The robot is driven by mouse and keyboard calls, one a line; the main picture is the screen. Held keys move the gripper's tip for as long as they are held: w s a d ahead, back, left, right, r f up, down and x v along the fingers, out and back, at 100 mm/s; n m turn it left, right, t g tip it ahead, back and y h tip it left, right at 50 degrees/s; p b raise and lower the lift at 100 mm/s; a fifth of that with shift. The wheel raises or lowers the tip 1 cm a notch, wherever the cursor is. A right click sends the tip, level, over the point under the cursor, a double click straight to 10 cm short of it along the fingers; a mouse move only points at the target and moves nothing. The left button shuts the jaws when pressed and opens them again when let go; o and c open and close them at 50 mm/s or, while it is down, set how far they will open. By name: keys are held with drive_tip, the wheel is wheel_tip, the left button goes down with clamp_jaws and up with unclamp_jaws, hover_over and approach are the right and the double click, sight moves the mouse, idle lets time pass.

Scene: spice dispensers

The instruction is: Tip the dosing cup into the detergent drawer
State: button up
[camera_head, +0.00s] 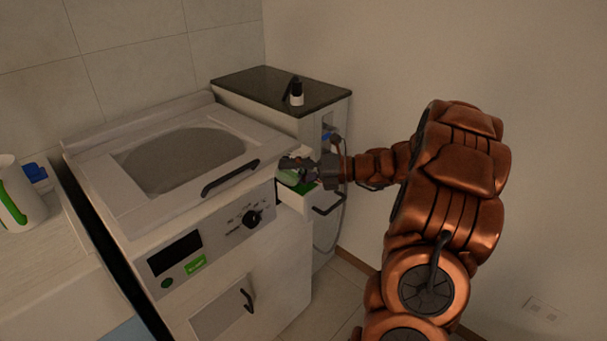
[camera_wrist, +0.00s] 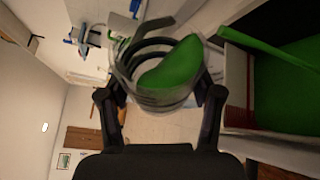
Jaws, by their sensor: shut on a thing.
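My gripper (camera_head: 295,165) is shut on the dosing cup, at the right front corner of the washer. In the head view the cup (camera_head: 288,178) is a small pale green shape, partly hidden by my fingers. In the wrist view the clear, ringed cup (camera_wrist: 150,98) sits between my two black fingers (camera_wrist: 161,105), with green content (camera_wrist: 172,66) inside, and looks tilted. The open detergent drawer (camera_head: 299,200) is just below and beside the cup, with green inside. In the wrist view its green interior (camera_wrist: 290,95) lies right of the cup, and a green strip (camera_wrist: 265,50) crosses there.
The washer lid (camera_head: 180,155) is closed, with a dark handle (camera_head: 230,178). A dark-topped cabinet (camera_head: 275,90) bears a small black-and-white bottle (camera_head: 297,94). A white-and-green jug (camera_head: 20,195) stands on the left counter. The wall is close behind on the right.

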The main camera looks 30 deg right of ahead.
drive_tip(key=shift+d+f+m+y+b, duration=0.1)
drive_tip(key=shift+f+m+y+b, duration=0.2)
drive_tip(key=shift+m+b, duration=0.25)
idle(0.6)
drive_tip(key=shift+r, duration=0.1)
drive_tip(key=shift+w+r+p, duration=0.1)
drive_tip(key=shift+r+p, duration=0.05)
drive_tip(key=shift+p, duration=0.25)
drive_tip(key=shift+d+p, duration=0.1)
drive_tip(key=shift+p, duration=0.35)
drive_tip(key=shift+w+d+r+m+y+p, duration=0.15)
drive_tip(key=shift+d+m+p, duration=0.2)
drive_tip(key=shift+p, duration=1.1)
drive_tip(key=shift+w+d+r+m+y+p, duration=0.15)
drive_tip(key=shift+m+p, duration=0.25)
drive_tip(key=shift+p, duration=1.05)
drive_tip(key=shift+w+d+r+m+t+p, duration=0.15)
drive_tip(key=shift+m+p, duration=0.15)
drive_tip(key=shift+p, duration=0.95)
drive_tip(key=shift+s+r+m+t+p, duration=0.1)
drive_tip(key=shift+m+t+p, duration=0.15)
drive_tip(key=shift+p, duration=1)
drive_tip(key=shift+w+d+r+m+t+p, duration=0.1)
drive_tip(key=shift+m+p, duration=0.25)
drive_tip(key=shift+p, duration=0.9)
